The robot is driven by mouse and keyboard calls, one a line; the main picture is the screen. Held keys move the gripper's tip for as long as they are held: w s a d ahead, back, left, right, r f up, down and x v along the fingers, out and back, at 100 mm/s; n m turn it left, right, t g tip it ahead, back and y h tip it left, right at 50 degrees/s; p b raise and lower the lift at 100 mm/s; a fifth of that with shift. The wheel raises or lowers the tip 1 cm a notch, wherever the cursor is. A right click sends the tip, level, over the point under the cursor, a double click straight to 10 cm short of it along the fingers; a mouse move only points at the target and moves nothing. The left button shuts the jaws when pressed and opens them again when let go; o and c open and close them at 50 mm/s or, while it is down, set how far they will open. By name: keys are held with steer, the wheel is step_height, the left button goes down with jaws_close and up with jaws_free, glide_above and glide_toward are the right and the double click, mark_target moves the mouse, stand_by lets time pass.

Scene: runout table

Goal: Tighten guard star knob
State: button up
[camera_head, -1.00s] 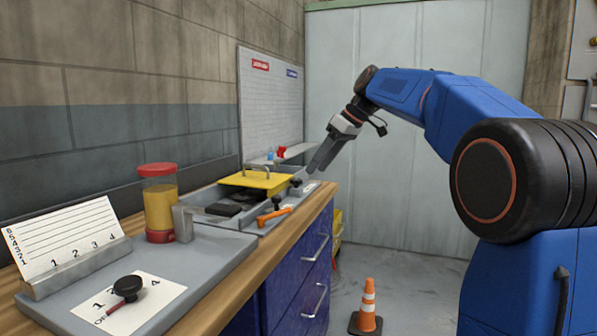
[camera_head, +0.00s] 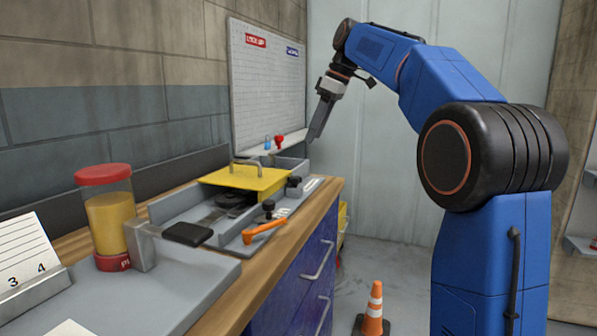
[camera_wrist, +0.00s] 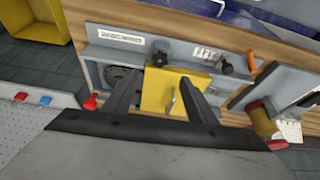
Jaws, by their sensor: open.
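The yellow guard (camera_head: 247,180) with a metal handle lies over the grey fixture on the bench. One black knob (camera_head: 293,181) stands at the guard's right end; it looks star-shaped in the wrist view (camera_wrist: 160,57), by the guard's edge. A second black knob (camera_head: 268,205) stands beside the orange lever (camera_head: 263,231). I cannot tell from labels which is the guard knob. My gripper (camera_head: 315,138) is open and empty, pointing down above the far end of the fixture. In the wrist view its fingers (camera_wrist: 158,77) spread over the yellow guard, apart from both knobs.
A jar with a red lid (camera_head: 108,215) and a grey bracket stand at the near left. A black block (camera_head: 187,234) lies on the fixture's near end. A traffic cone (camera_head: 373,310) stands on the floor right of the blue drawers (camera_head: 300,275).

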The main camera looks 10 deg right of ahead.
mark_target(296, 177)
steer(key=x, duration=1.3)
steer(key=shift+a+f, duration=0.15)
steer(key=shift+f, duration=0.1)
steer(key=c, duration=1.1)
